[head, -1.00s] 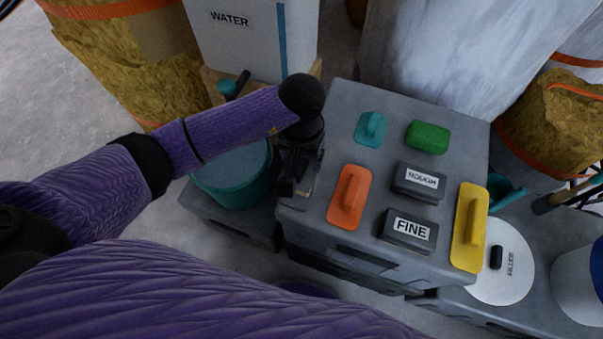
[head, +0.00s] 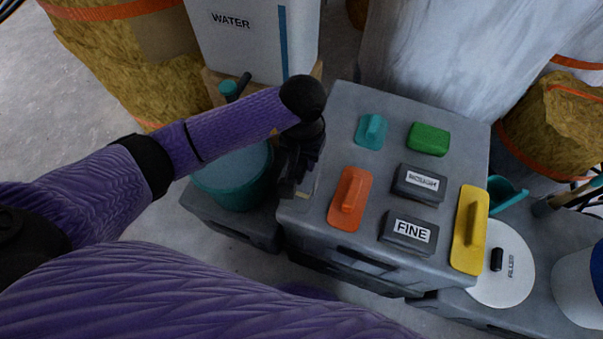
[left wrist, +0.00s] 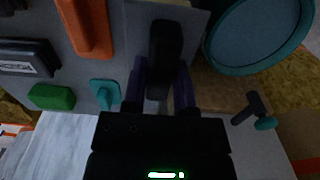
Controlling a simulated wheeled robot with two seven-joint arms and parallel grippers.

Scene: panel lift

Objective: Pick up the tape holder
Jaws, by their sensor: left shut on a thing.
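My left gripper (head: 292,185) is at the left edge of the grey case top, beside the teal bucket. In the left wrist view its fingers (left wrist: 160,88) are closed around a dark upright handle (left wrist: 165,45) that stands on a flat grey plate (left wrist: 192,25). This held piece appears to be the tape holder. In the head view it is mostly hidden by my gripper, with a bit of grey plate showing beside it. I cannot tell whether it touches the case top. My right gripper is not in view.
The grey case (head: 345,100) carries an orange float (head: 349,199), a teal tool (head: 371,131), a green block (head: 429,139), dark blocks, one marked FINE (head: 409,232), and a yellow float (head: 469,230). The teal bucket (head: 236,192) stands close left. A WATER container (head: 250,45) is behind.

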